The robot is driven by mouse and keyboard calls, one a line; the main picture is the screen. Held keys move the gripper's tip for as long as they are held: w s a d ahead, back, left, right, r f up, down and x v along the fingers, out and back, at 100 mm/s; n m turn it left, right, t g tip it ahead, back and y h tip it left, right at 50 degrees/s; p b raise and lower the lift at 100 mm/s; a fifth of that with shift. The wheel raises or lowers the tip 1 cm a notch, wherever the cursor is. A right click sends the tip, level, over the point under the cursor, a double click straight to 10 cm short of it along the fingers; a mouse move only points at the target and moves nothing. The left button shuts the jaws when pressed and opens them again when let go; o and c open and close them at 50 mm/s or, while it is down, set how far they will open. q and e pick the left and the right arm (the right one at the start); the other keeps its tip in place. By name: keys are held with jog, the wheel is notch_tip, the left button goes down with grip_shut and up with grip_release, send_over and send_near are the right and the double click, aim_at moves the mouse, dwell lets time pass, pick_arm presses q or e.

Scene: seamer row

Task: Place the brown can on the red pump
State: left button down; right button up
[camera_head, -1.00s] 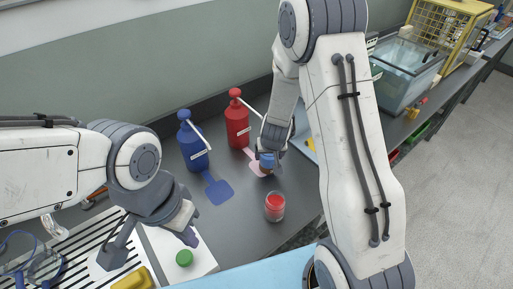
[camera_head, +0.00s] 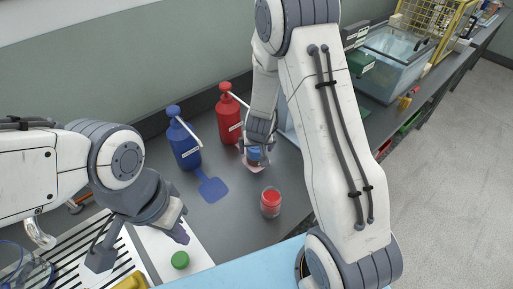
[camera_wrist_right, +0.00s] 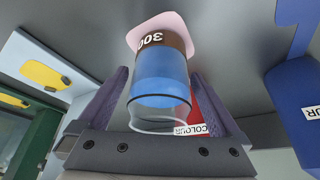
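The brown can (camera_wrist_right: 162,41) shows a brown band marked "300" at its far end, a blue middle and a clear near end in the right wrist view. It also shows as a small blue can (camera_head: 254,154) in the head view. The red pump shows partly behind the can in the wrist view. My left gripper (camera_head: 181,222) is empty; its opening is unclear.
A blue pump (camera_head: 184,145) with a blue pad (camera_head: 213,189) stands left of the red pump. A jar with red contents (camera_head: 271,203) stands nearer. A green cap (camera_head: 180,260) lies on a white sheet. A glass tank (camera_head: 393,65) stands at the right.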

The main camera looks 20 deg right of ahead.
jog(key=shift+s+r+p, duration=0.1)
jog(key=shift+r+p, duration=0.25)
jog(key=shift+r, duration=0.15)
jog(key=p+v, duration=0.6)
jog(key=v, duration=0.5)
jog(key=s+a+r+n+g+y, duration=0.1)
jog(key=s+a+r+n+y, duration=0.1)
jog(key=s+a+r, duration=0.35)
jog(key=s+a+r+n+y, duration=0.2)
jog(key=s+a+n, duration=0.1)
jog(key=a, duration=0.6)
jog(key=s+r+n+g+h, duration=0.1)
jog(key=s+r+n, duration=0.1)
jog(key=s, duration=0.6)
jog(key=s+r+n+g, duration=0.2)
jog(key=s+r+n, duration=0.1)
jog(key=s, duration=0.5)
jog(key=shift+s+r+g+h, duration=0.15)
jog(key=shift+r+g+h, duration=0.2)
jog(key=shift+r, duration=0.5)
